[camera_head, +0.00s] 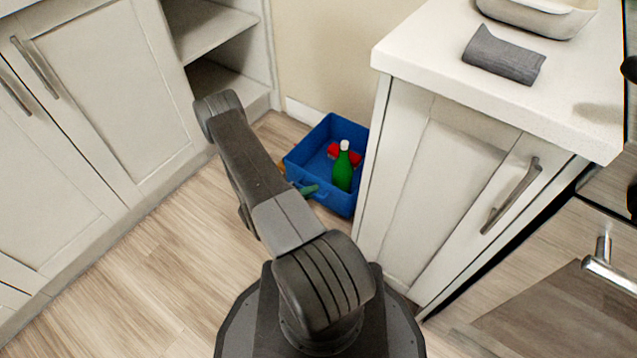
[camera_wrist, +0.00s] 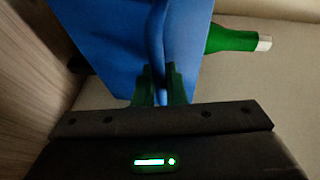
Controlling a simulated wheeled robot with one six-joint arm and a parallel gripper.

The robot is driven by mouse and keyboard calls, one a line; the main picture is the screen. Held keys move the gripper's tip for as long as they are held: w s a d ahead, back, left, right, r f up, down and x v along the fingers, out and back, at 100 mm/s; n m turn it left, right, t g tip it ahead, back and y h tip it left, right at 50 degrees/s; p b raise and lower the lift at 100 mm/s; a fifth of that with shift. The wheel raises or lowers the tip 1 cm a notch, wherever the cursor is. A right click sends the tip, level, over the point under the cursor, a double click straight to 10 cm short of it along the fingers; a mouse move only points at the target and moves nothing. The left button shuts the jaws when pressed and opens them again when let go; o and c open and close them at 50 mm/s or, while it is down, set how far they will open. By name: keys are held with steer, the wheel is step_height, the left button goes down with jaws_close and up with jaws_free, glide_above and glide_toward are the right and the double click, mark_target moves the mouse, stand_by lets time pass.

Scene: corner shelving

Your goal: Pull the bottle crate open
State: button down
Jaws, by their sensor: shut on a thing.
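The blue bottle crate (camera_head: 338,201) stands on the floor in the corner, between the open shelves and the white counter. A green bottle (camera_head: 343,172) with a white cap stands inside it. My gripper (camera_head: 309,189) is at the crate's front side, partly hidden by my arm. In the wrist view my gripper (camera_wrist: 160,78) is shut on a narrow raised part of the crate (camera_wrist: 105,40), likely its handle. The green bottle (camera_wrist: 230,40) juts out beyond the crate's edge there.
A red item (camera_head: 334,151) lies in the crate. The counter cabinet (camera_head: 415,190) stands close on the crate's right. Open shelves (camera_head: 225,75) and white cabinets (camera_head: 90,110) line the left. The wooden floor (camera_head: 170,260) at front left is clear.

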steer(key=s+a+b, duration=0.1)
steer(key=s+a, duration=0.6)
steer(key=s, duration=0.3)
steer(key=shift+s, duration=0.3)
steer(key=c, duration=1.8)
jaws_free()
steer(key=shift+a, duration=0.1)
steer(key=p+v, duration=0.2)
steer(key=v, duration=1.1)
steer(key=shift+s+a+r, duration=0.1)
steer(key=shift+s+a, duration=0.15)
steer(key=shift+a, duration=0.05)
steer(key=shift+w+d, duration=0.1)
steer(key=shift+b+x, duration=1.15)
steer(key=shift+x, duration=5.7)
